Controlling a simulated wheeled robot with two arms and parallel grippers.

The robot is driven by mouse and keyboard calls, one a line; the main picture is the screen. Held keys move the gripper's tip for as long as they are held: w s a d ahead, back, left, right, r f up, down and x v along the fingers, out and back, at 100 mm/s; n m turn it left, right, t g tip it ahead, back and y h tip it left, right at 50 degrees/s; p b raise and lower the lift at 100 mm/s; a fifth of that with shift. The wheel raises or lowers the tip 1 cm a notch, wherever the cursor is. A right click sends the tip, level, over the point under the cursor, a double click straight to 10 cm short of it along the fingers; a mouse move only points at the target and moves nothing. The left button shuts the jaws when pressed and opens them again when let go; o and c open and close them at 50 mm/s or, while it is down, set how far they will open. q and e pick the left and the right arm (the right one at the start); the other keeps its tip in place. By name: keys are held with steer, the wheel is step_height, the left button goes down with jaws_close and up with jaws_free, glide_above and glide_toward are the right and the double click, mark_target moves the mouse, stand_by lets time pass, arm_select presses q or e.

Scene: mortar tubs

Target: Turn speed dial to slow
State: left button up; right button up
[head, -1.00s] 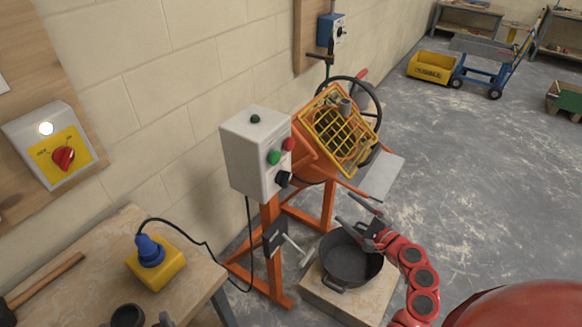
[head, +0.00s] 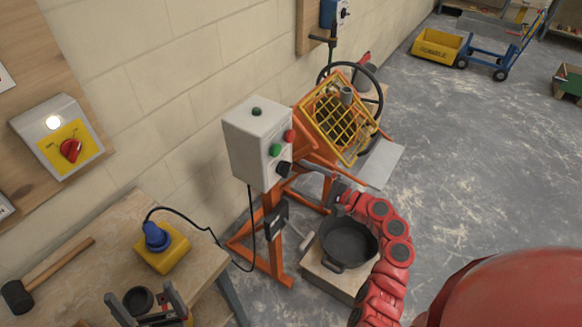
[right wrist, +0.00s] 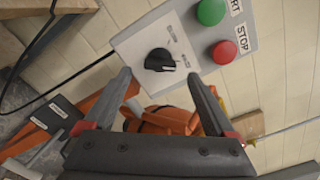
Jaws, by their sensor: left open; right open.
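The speed dial is a black knob (head: 284,168) low on the front of the grey control box (head: 250,150). In the right wrist view the knob (right wrist: 160,60) sits on a pale plate with small lettering I cannot read. My right gripper (head: 306,178) is open in front of the box, just right of the dial. In the right wrist view its open fingers (right wrist: 159,78) lie either side of the knob's line, apparently apart from it. My left gripper (head: 146,303) is open over the workbench at the bottom left.
A green button (right wrist: 211,11) and a red stop button (right wrist: 224,52) sit close to the dial. The orange mixer (head: 340,118) with its yellow grid stands behind the box. A black tub (head: 349,243) is below my right arm.

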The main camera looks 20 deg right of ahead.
mark_target(289, 171)
steer(key=shift+p+x, duration=0.4)
steer(key=shift+x, duration=2)
steer(key=shift+c, duration=0.3)
steer(key=c, duration=1.3)
steer(key=shift+f+b, duration=0.15)
steer(key=shift+b, duration=0.35)
steer(key=shift+n+b, duration=7)
steer(key=shift+b, duration=4.65)
steer(key=o, duration=1.4)
steer(key=shift+c, duration=0.2)
